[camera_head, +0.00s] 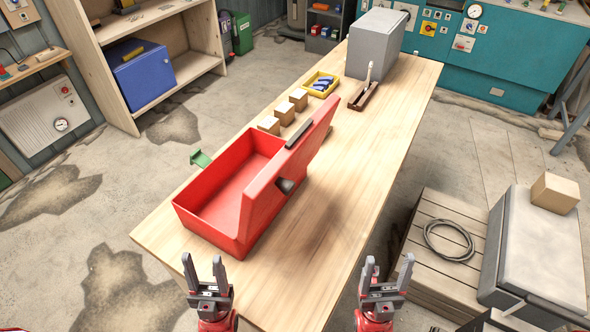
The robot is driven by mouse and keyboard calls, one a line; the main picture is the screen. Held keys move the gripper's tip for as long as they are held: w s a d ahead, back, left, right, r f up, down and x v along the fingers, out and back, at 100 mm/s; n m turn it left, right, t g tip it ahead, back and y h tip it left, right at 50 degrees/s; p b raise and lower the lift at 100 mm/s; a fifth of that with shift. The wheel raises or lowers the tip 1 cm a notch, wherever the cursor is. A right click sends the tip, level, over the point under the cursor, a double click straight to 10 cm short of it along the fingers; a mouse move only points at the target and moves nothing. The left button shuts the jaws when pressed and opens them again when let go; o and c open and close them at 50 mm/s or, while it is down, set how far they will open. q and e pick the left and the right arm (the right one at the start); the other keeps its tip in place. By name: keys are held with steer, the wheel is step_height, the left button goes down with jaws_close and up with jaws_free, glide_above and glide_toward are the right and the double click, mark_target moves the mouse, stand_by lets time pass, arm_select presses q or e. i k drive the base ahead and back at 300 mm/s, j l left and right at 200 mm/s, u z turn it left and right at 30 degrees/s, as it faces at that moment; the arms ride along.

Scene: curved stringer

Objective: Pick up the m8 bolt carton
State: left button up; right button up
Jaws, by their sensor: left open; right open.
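Three small tan cartons stand in a row on the wooden table, behind the open red toolbox: a near carton (268,125), a middle carton (285,113) and a far carton (298,99). No label is readable, so I cannot tell which one is the m8 bolt carton. Another tan carton (555,193) sits on a grey case at the right. My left gripper (203,262) is open and empty at the table's near edge, in front of the toolbox. My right gripper (388,262) is open and empty, to the right of the table. Both are far from the cartons.
The red toolbox (215,232) has its lid raised on the right side. A yellow tray (320,84) of blue items, a wooden stand (364,95) and a grey box (377,44) are farther back. The table's right side (350,190) is clear. A crate (440,275) stands at right.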

mark_target(270, 124)
steer(key=k, duration=0.55)
steer(key=k+u, duration=0.1)
steer(key=u, duration=1.7)
steer(key=i+j+u, duration=0.1)
steer(key=i+u, duration=0.2)
steer(key=i, duration=1.5)
steer(key=i+z, duration=0.2)
steer(key=i, duration=0.5)
steer(key=i+j+z, duration=0.2)
steer(key=i, duration=0.5)
steer(key=i+l+z, duration=0.1)
steer(key=z, duration=0.3)
steer(key=i+z, duration=0.55)
steer(key=z, duration=0.2)
steer(key=i+j+z, duration=0.15)
steer(key=z, duration=0.25)
steer(key=i+l+z, duration=0.15)
steer(key=z, duration=0.35)
steer(key=i+z, duration=0.3)
steer(key=z, duration=0.15)
steer(key=i+z, duration=0.25)
steer(key=z, duration=0.25)
steer(key=i+j+z, duration=0.2)
steer(key=z, duration=0.25)
steer(key=i+z, duration=0.1)
steer(key=z, duration=0.65)
